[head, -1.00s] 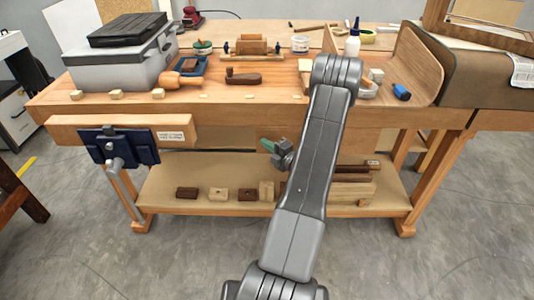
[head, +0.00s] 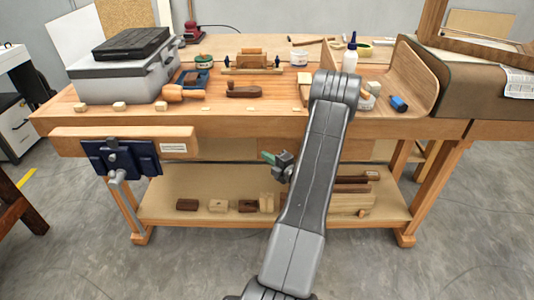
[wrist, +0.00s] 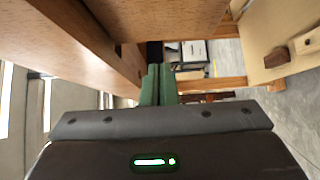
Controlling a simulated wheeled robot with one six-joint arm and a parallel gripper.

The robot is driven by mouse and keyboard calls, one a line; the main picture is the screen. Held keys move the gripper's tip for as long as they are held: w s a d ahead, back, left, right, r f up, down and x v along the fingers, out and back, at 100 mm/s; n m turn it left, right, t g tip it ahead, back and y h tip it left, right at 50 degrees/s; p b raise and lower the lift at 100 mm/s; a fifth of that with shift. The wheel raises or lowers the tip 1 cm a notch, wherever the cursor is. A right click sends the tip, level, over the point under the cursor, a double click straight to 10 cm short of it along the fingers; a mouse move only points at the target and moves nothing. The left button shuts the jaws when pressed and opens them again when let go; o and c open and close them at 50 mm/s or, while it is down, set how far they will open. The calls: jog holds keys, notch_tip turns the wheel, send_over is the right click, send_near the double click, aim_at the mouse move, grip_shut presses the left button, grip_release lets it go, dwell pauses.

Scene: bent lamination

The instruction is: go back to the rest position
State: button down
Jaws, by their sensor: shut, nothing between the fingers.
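My gripper (head: 269,157) shows in the head view as a small green-fingered end beside my arm, in front of the workbench (head: 230,128) and below its top edge. In the wrist view my gripper (wrist: 158,84) has its two green fingers together, with nothing between them. The workbench's wooden underside and front edge (wrist: 90,30) are close above and to the left of the fingers. My arm hides part of the bench front and the lower shelf.
The lower shelf (head: 170,208) holds several wood blocks. A blue vise (head: 120,160) sticks out at the bench's left front. The bench top carries a grey toolbox (head: 125,80), a glue bottle (head: 350,55) and tools. Grey floor (head: 80,240) in front is open.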

jog(key=v, duration=1)
jog(key=shift+s, duration=0.15)
send_near(260, 146)
jog(key=a, duration=0.4)
jog(key=shift+w+a, duration=0.15)
jog(key=shift+w, duration=1.75)
